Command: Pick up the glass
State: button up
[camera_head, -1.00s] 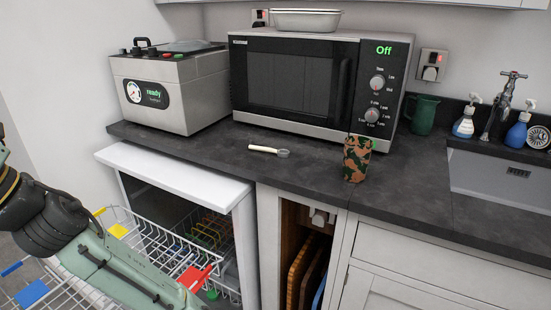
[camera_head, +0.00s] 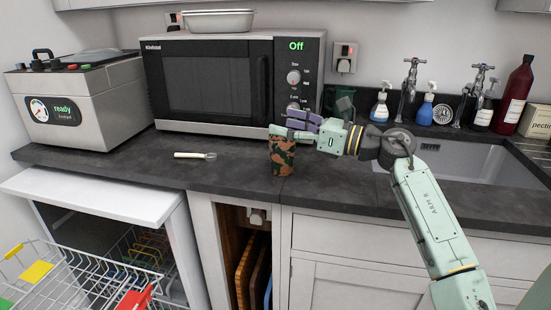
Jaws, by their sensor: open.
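The only cup-like vessel on the worktop is a camouflage-patterned tumbler (camera_head: 283,158), brown, black and green, standing upright near the counter's front edge. I take it as the glass. My gripper (camera_head: 285,124) is open, with purple on its fingers, and reaches in from the right at the height of the tumbler's rim. Its near finger overlaps the top of the tumbler in the picture. I cannot tell whether they touch. Nothing shows between the fingers.
A microwave (camera_head: 215,80) stands behind, with a metal tray (camera_head: 218,21) on top. A small pale-handled tool (camera_head: 195,155) lies left on the counter. A grey appliance (camera_head: 80,100) is further left. The sink (camera_head: 455,165) is right. The open dishwasher's rack (camera_head: 85,270) sticks out below left.

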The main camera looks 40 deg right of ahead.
aim_at(292, 157)
jog(key=shift+m+h, duration=0.3)
jog(key=shift+h, duration=0.4)
jog(key=s+d+f, duration=0.1)
jog(key=f, duration=0.2)
jog(key=s+d+f+p, duration=0.1)
jog(key=d+f, duration=0.1)
jog(key=f, duration=0.1)
jog(key=s+d+f+p, duration=0.1)
jog(key=f, duration=0.2)
jog(key=shift+s+d, duration=0.15)
jog(key=shift+s, duration=0.05)
jog(key=shift+w+f, duration=0.1)
jog(key=shift+f, duration=0.1)
jog(key=p+x, duration=0.3)
jog(key=x, duration=0.3)
jog(key=shift+w+r, duration=0.15)
jog(key=shift+w, duration=0.05)
jog(key=shift+w+a+p, duration=0.3)
jog(key=shift+w+p, duration=0.05)
jog(key=shift+w, duration=0.05)
jog(key=shift+c, duration=0.5)
jog(key=c, duration=1.3)
